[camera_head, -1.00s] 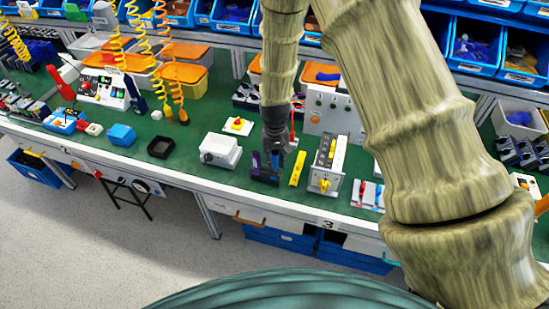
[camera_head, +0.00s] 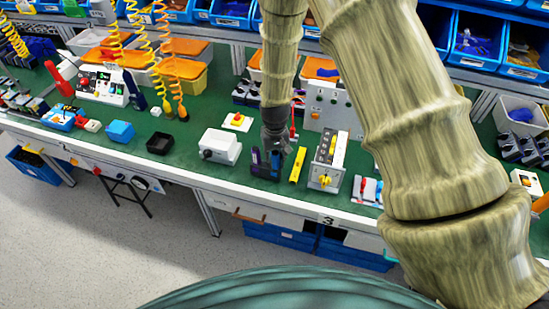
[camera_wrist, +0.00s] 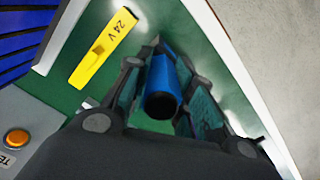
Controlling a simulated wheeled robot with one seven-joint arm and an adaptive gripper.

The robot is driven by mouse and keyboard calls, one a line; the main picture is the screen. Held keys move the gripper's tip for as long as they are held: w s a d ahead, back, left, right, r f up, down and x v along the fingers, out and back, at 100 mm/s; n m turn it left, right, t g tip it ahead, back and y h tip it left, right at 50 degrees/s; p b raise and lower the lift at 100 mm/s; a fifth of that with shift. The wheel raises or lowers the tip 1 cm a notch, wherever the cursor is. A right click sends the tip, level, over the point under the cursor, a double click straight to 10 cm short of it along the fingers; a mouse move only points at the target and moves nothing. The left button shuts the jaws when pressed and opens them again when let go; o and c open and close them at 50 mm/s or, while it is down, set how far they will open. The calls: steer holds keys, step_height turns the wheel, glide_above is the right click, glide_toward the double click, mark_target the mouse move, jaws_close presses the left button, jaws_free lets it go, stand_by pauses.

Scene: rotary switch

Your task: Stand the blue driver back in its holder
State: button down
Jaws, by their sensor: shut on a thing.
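The blue driver (camera_wrist: 162,82) is between my gripper's fingers (camera_wrist: 165,85) in the wrist view, its round dark end facing the camera. My gripper is shut on it. In the head view, my gripper (camera_head: 276,150) points down over the bench, with a blue upright piece at its tips. A dark holder-like block (camera_head: 264,174) stands there, with a purple-blue upright part on its left. The driver's lower end is hidden, so I cannot tell whether it is inside the block or beside it.
A yellow bar (camera_head: 298,164), marked 24 V in the wrist view (camera_wrist: 103,47), lies right of the gripper. Further right is a grey box with a yellow knob (camera_head: 327,165). A white box (camera_head: 220,147) stands left. The green bench's front edge is close.

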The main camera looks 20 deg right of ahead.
steer(key=c, duration=1.1)
jaws_free()
steer(key=shift+c, duration=0.2)
steer(key=shift+r, duration=0.1)
step_height(320, 180, up, 12)
steer(key=shift+f, duration=0.1)
